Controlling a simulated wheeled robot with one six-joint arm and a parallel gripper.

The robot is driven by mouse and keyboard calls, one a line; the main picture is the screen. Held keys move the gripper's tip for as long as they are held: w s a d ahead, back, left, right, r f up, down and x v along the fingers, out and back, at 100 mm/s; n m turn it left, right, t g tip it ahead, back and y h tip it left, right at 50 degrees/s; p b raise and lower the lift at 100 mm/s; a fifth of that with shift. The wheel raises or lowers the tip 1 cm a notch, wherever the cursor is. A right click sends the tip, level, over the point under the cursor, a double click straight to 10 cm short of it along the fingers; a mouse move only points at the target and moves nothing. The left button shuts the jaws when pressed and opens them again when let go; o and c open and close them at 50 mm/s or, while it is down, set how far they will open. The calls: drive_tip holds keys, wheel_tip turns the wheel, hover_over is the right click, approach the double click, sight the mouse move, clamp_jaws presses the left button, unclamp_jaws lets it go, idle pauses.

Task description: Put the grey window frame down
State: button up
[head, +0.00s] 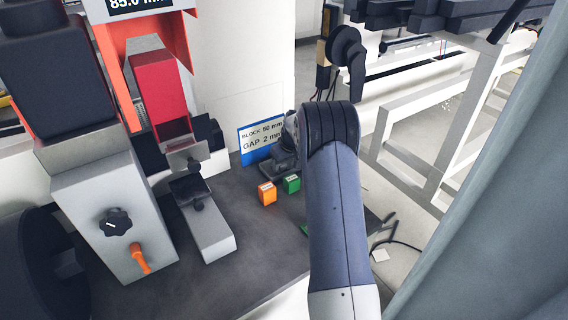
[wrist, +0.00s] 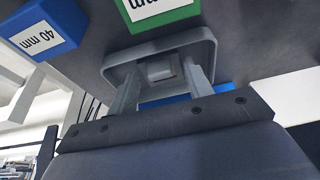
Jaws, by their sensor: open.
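In the wrist view the grey window frame (wrist: 206,48) lies just beyond my gripper (wrist: 161,70), close to the dark surface. It has a rounded rim and a small grey block-like part in its middle. My jaws are open, with one finger on each side of that middle part and a gap between them. Whether either finger touches the frame, and whether the frame rests flat on the surface, I cannot tell.
In the wrist view a blue 40 mm block (wrist: 42,28) and a green block (wrist: 157,11) sit close to the frame. The head view shows an orange block (head: 267,193), a green block (head: 292,184) and a sign (head: 261,139). A grey-and-red machine stands left; the dark bench (head: 245,240) has bare room.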

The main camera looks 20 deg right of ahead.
drive_tip(key=b+v, duration=0.1)
drive_tip(key=v, duration=1.1)
drive_tip(key=shift+d+r, duration=0.1)
